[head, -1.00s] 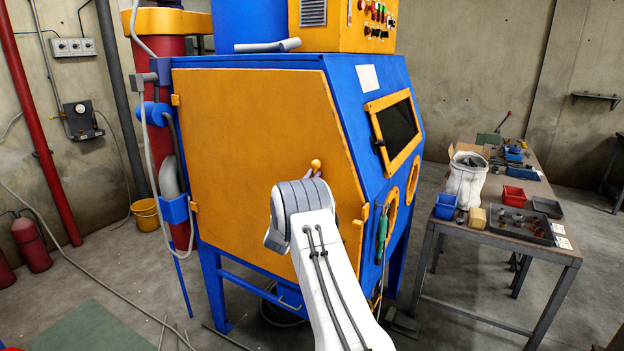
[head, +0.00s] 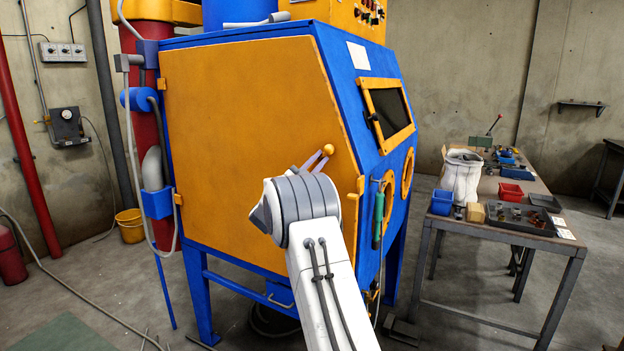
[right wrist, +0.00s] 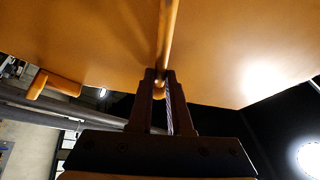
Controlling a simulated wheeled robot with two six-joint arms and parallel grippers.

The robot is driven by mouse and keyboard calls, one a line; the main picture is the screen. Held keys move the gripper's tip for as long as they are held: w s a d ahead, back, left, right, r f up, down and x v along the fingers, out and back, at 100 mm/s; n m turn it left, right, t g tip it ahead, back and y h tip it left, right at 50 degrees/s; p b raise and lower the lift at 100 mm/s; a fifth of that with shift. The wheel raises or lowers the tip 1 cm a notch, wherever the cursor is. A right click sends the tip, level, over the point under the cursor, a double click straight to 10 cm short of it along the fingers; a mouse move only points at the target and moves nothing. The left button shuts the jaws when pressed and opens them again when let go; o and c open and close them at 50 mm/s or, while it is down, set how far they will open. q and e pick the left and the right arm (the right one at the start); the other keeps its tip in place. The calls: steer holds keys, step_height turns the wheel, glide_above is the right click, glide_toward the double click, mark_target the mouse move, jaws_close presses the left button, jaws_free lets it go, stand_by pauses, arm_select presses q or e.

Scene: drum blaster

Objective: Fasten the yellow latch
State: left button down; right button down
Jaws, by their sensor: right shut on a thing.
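The yellow latch (head: 328,149) shows in the head view as a round knob in front of the orange cabinet door (head: 235,130), near its right edge. My right gripper (head: 322,160) reaches up to it, its fingers at the knob. In the right wrist view the latch is a yellow rod (right wrist: 168,45), and the right gripper (right wrist: 160,85) is shut on its end. The latch's pivot and the catch side are not clear, partly behind my arm. The door looks close to the blue frame, but I cannot tell whether it is fully closed. My left gripper is not in view.
The blue cabinet (head: 335,45) has a dark window (head: 388,108) on its sloping right side. A green-handled tool (head: 378,218) hangs by the door's right edge. A workbench (head: 480,235) with boxes stands at right. A yellow bucket (head: 130,228) is at left.

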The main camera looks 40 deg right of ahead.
steer(key=f+m+g+b, duration=0.1)
steer(key=m+b, duration=0.2)
steer(key=s+f+m+g+b, duration=0.1)
steer(key=f+m+g+b, duration=0.1)
steer(key=b, duration=0.1)
steer(key=s+d+f+m+g+b, duration=0.1)
steer(key=f+m+b, duration=0.1)
steer(key=m+b, duration=0.1)
steer(key=shift+s+f+m+y+b, duration=0.15)
steer(key=shift+m+y+b, duration=0.15)
steer(key=shift+s+f+m+g+y+b, duration=0.1)
steer(key=shift+f+m+g+y+b, duration=0.15)
steer(key=shift+f+m+g+b, duration=0.5)
steer(key=shift+f+m+g+y+b, duration=0.15)
steer(key=shift+f+m+y+b, duration=0.3)
steer(key=shift+m, duration=0.6)
steer(key=shift+r, duration=0.1)
steer(key=c, duration=0.8)
jaws_free()
steer(key=shift+c, duration=0.2)
steer(key=a+f+b, duration=0.1)
steer(key=a+f, duration=0.1)
steer(key=a, duration=0.8)
steer(key=shift+s+b, duration=0.15)
steer(key=shift+b, duration=0.15)
steer(key=shift+a+r, duration=0.1)
